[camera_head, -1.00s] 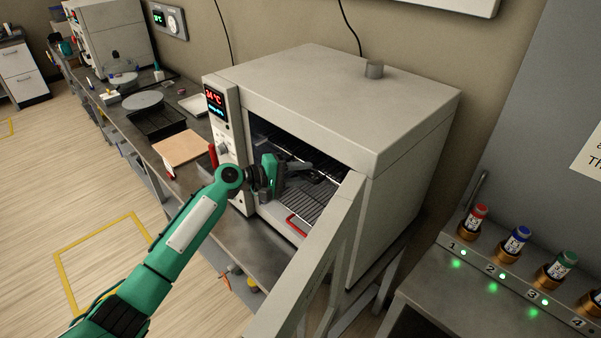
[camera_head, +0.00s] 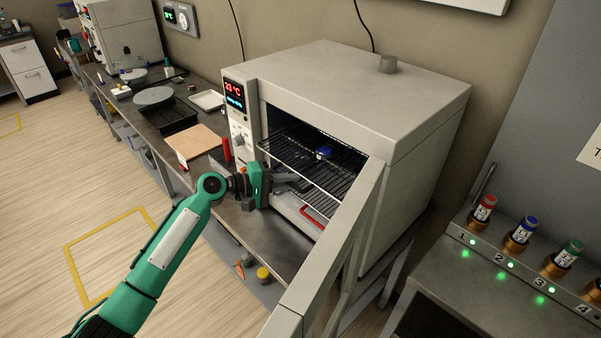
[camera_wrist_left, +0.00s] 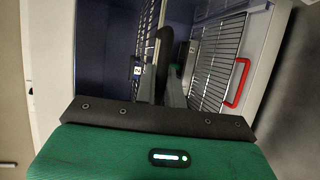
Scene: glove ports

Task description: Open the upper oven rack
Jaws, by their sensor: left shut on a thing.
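The oven (camera_head: 415,100) stands open. Its upper rack (camera_head: 340,180) is a wire shelf, now reaching out to the front of the oven opening. In the left wrist view, the upper rack (camera_wrist_left: 151,22) runs past the dark fingers (camera_wrist_left: 166,60). My right gripper is not in view.
The open oven door (camera_head: 335,245) juts forward at the right of the opening. A lower rack (camera_wrist_left: 215,60) has a red handle (camera_head: 313,217). A wooden board (camera_head: 198,142) lies on the bench at left. Capped vials (camera_head: 523,230) stand in a numbered holder at right.

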